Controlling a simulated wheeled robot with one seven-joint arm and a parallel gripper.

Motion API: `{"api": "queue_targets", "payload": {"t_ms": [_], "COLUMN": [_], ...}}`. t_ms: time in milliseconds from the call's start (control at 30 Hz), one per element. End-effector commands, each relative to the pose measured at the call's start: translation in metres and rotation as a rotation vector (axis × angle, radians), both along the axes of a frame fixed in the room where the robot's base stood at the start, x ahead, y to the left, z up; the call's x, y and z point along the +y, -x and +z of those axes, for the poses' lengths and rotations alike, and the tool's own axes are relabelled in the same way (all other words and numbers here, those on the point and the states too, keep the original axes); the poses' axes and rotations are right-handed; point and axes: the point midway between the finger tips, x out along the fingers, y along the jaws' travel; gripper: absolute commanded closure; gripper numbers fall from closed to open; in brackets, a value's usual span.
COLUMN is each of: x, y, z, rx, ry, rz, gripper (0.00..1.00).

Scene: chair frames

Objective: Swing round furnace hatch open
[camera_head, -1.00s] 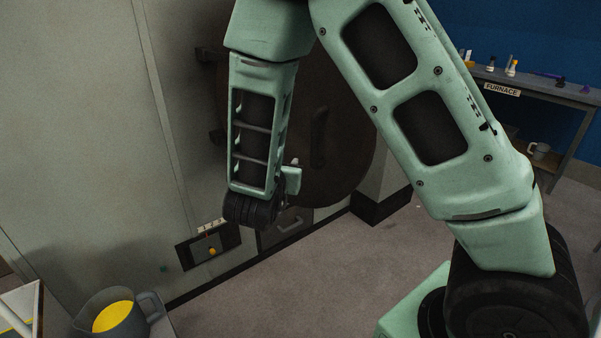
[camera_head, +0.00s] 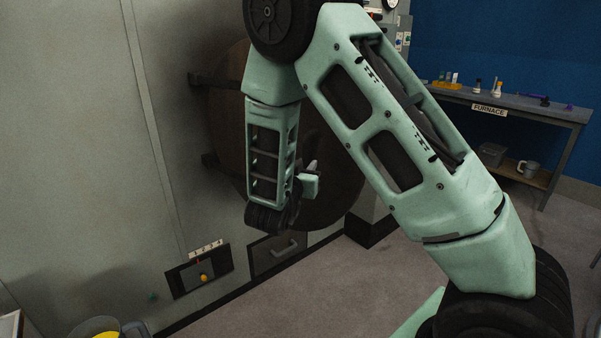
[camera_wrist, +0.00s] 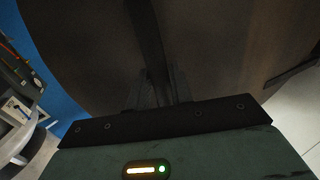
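The round furnace hatch (camera_head: 228,130) is a dark brown disc on the pale wall, with its hinges on its left side. It looks shut or nearly so; my arm hides much of it. My gripper (camera_head: 312,168) is in front of the hatch's lower middle. In the wrist view the hatch (camera_wrist: 85,45) fills most of the picture. A dark bar-like handle (camera_wrist: 147,35) runs down to my gripper's fingers (camera_wrist: 163,88), one finger to each side of its lower end. The dim light hides whether the fingers touch the handle.
A panel with a yellow knob (camera_head: 203,278) and a drawer with a handle (camera_head: 285,247) are low on the wall. A yellow-filled jug (camera_head: 107,335) is at the bottom left. A bench labelled FURNACE (camera_head: 489,109) stands at the right. The floor between is clear.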

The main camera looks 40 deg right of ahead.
Motion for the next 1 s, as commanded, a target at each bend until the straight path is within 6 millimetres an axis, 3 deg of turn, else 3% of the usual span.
{"api": "queue_targets", "payload": {"t_ms": [33,67,267,733,1000], "x": [0.001,0.001,0.004,0.053,0.060], "y": [0.000,0.000,0.000,-0.001,-0.002], "z": [0.000,0.000,0.000,0.001,0.002], "rx": [0.000,0.000,-0.001,-0.003,-0.005], "ry": [0.000,0.000,-0.001,-0.001,-0.001], "rz": [0.002,0.002,0.003,0.009,0.011], "gripper": [0.92,1.00,1.00,1.00,1.00]}}
